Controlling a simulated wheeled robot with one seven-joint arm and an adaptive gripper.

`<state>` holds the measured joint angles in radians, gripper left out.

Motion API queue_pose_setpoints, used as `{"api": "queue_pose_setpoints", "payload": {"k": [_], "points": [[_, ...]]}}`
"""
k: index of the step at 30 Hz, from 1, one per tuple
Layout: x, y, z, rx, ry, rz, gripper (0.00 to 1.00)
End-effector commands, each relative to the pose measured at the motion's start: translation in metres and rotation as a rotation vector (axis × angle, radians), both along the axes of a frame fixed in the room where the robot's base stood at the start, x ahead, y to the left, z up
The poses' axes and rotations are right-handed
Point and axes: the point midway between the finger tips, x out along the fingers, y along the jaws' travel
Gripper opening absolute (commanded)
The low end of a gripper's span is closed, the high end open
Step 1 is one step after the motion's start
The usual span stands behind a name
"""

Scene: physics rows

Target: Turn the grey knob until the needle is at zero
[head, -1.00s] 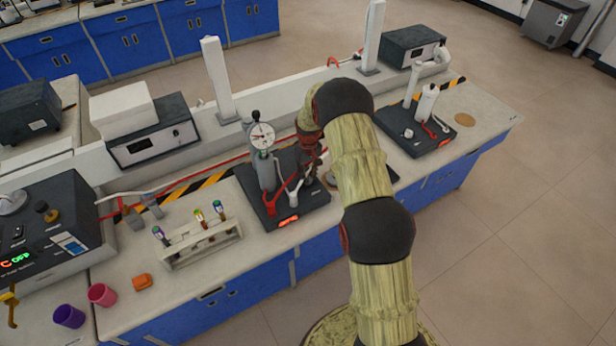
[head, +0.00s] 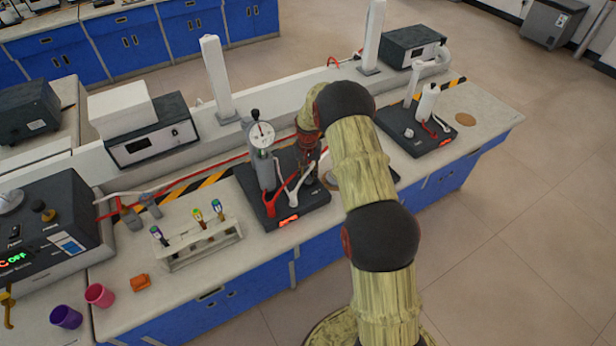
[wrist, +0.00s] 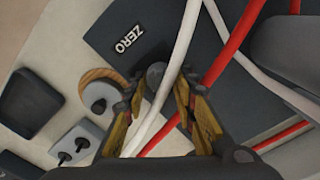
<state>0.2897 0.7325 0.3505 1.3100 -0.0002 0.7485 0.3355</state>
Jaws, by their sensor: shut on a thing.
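The round white dial gauge (head: 261,135) stands on a grey post on a dark base plate (head: 252,194). Its thin dark needle looks close to upright, but the dial is too small to read exactly. In the wrist view, the grey knob (wrist: 155,73) sits between the fingertips of my gripper (wrist: 160,88), beside a dark plate marked ZERO (wrist: 127,43). The fingers are shut on the knob and partly hide it. In the head view, my gripper is dark and partly hidden, right of the gauge post.
White and red tubes (wrist: 222,60) cross close to the fingers in the wrist view. A test-tube rack (head: 200,245) stands left of the base plate. Another dark plate with a white bottle (head: 427,103) is at the right.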

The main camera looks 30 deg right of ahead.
Motion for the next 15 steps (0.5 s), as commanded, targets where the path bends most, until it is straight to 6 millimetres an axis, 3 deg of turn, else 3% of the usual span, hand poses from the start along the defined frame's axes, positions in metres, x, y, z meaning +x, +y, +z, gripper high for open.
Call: {"api": "queue_pose_setpoints", "payload": {"k": [15], "points": [[0.0003, 0.0006, 0.0001, 0.001, -0.001, -0.04, 0.02]]}}
